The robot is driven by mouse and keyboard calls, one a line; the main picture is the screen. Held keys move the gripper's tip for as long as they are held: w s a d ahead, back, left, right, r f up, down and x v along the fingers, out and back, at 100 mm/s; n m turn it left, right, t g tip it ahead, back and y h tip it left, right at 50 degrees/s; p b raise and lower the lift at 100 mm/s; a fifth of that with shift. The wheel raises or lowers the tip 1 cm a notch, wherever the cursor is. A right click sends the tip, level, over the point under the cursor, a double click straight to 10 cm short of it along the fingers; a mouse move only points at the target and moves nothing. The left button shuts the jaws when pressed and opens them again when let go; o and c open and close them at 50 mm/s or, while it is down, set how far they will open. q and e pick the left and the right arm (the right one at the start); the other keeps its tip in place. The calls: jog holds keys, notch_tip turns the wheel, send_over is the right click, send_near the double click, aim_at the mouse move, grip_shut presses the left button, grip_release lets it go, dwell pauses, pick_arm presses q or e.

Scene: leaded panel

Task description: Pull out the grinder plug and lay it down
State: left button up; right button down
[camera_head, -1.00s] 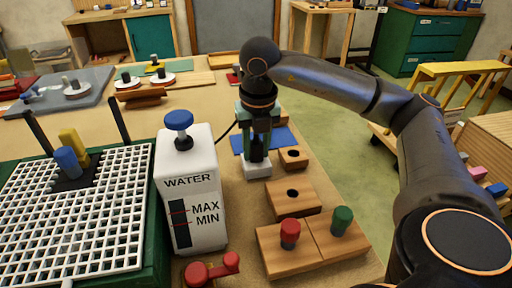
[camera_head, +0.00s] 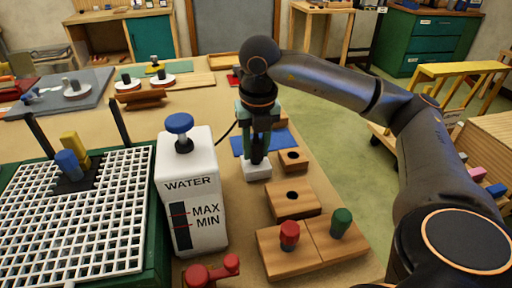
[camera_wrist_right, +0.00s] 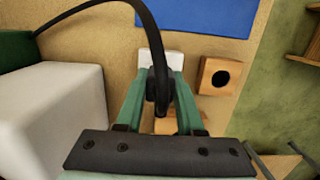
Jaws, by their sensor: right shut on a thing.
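The black grinder plug (camera_wrist_right: 157,92) stands in the white socket block (camera_head: 257,168) on the bench, right of the water tank. Its black cord (camera_wrist_right: 112,4) arches away to the left in the right wrist view. My right gripper (camera_head: 257,144), with green fingers, points down over the socket block and is shut on the plug, which sits between the fingers. The fingers partly hide the plug, and I cannot tell how deep it sits in the block. My left gripper is not in view.
A white water tank (camera_head: 190,205) with a blue knob stands close left of my gripper. Wooden blocks (camera_head: 292,200) with holes and pegs stand in front and to the right. A blue mat (camera_wrist_right: 200,15) lies behind the socket, with bare surface on it. A white grid (camera_head: 70,220) is at left.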

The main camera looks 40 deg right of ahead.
jog(key=shift+r+p, duration=0.3)
jog(key=shift+r, duration=0.2)
dwell(0.5)
jog(key=shift+r, duration=0.15)
jog(key=shift+r+p, duration=0.5)
jog(key=shift+p, duration=0.05)
dwell(0.3)
jog(key=shift+r, duration=0.15)
